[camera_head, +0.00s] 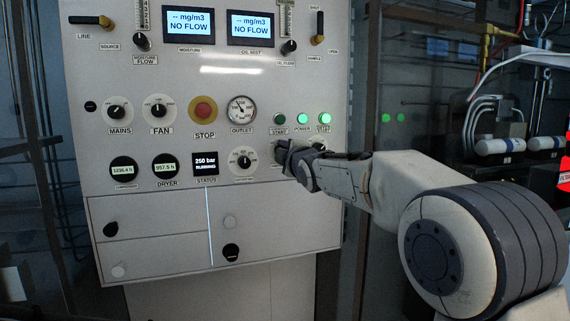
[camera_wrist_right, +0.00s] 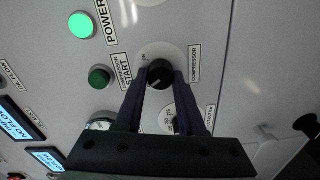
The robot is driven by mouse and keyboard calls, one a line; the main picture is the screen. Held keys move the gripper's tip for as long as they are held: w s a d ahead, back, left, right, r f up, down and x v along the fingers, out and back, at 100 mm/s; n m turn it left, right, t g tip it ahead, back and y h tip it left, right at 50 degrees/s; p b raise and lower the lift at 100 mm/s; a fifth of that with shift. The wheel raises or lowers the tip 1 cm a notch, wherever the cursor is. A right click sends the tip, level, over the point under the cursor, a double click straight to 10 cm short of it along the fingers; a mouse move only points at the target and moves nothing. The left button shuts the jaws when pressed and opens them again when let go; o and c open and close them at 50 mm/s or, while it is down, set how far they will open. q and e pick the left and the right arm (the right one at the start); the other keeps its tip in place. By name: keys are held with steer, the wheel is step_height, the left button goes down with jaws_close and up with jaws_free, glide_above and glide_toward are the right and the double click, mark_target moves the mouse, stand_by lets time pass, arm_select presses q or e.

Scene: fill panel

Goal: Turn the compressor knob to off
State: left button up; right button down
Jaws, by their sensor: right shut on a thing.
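The compressor knob (camera_wrist_right: 160,72) is a round black knob on a pale dial beside a COMPRESSOR label (camera_wrist_right: 195,62) in the right wrist view. A pale pointer mark on it points down and left in that view. My right gripper (camera_wrist_right: 161,78) is shut on the knob, one dark finger on each side. In the head view my right gripper (camera_head: 296,157) is against the panel (camera_head: 215,178), below the START button (camera_head: 279,119), and covers most of the knob. My left gripper is not in view.
Another dial (camera_wrist_right: 168,120) shows between my fingers in the wrist view. A red STOP button (camera_head: 204,110), the MAINS (camera_head: 119,111) and FAN (camera_head: 158,111) knobs and lit green lights (camera_head: 302,119) are on the panel. The status screen (camera_head: 205,163) reads 250 bar RUNNING.

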steer(key=shift+d+r+n+b, duration=0.2)
steer(key=shift+n+b, duration=0.15)
steer(key=shift+n, duration=0.2)
steer(key=shift+d+r+n+b, duration=0.15)
steer(key=shift+n+b, duration=0.2)
steer(key=shift+n, duration=0.2)
steer(key=shift+r, duration=0.1)
steer(key=c, duration=0.5)
jaws_free()
steer(key=b+v, duration=0.2)
steer(key=v, duration=0.8)
steer(key=shift+d, duration=0.4)
steer(key=shift+s, duration=0.1)
